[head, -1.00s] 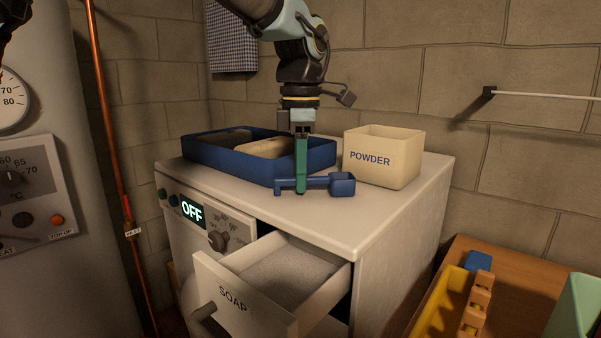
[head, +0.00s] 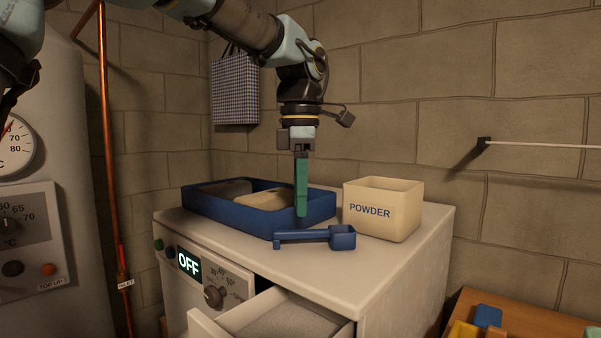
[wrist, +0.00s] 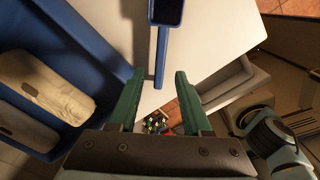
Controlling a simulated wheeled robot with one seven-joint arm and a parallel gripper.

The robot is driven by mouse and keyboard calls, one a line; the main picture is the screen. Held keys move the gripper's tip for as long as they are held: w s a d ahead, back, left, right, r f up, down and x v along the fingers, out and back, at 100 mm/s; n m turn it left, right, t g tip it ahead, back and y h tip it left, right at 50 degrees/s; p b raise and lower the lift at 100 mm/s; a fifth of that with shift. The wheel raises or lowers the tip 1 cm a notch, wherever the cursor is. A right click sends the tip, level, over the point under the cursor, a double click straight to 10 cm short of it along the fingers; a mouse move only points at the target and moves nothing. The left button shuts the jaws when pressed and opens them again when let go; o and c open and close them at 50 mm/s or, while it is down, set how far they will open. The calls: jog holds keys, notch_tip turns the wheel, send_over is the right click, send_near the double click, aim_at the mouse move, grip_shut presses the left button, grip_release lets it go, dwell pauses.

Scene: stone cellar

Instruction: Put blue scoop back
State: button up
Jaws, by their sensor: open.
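The blue scoop (head: 315,238) lies on the white machine top (head: 385,262), in front of the blue tray and the powder box. Its square cup is at the right and its handle points left. In the wrist view the scoop (wrist: 161,50) lies ahead of my fingers, its handle end between and beyond the tips. My gripper (head: 301,212) hangs fingers down above the scoop's handle, clear of it. In the wrist view my gripper (wrist: 158,78) has its green fingers apart with nothing between them. The powder box (head: 382,210) is cream, open-topped and labelled POWDER; its inside is mostly hidden.
A blue tray (head: 232,217) with folded cloths stands behind left. The soap drawer (head: 240,325) is pulled open below the machine's front edge, with grey-white powder inside. A wooden table (head: 530,322) with a yellow container is at lower right. A checked bag (head: 236,90) hangs on the wall.

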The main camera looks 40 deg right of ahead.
aim_at(300, 230)
notch_tip(300, 230, up, 6)
jog(key=shift+r, duration=0.15)
dwell(0.6)
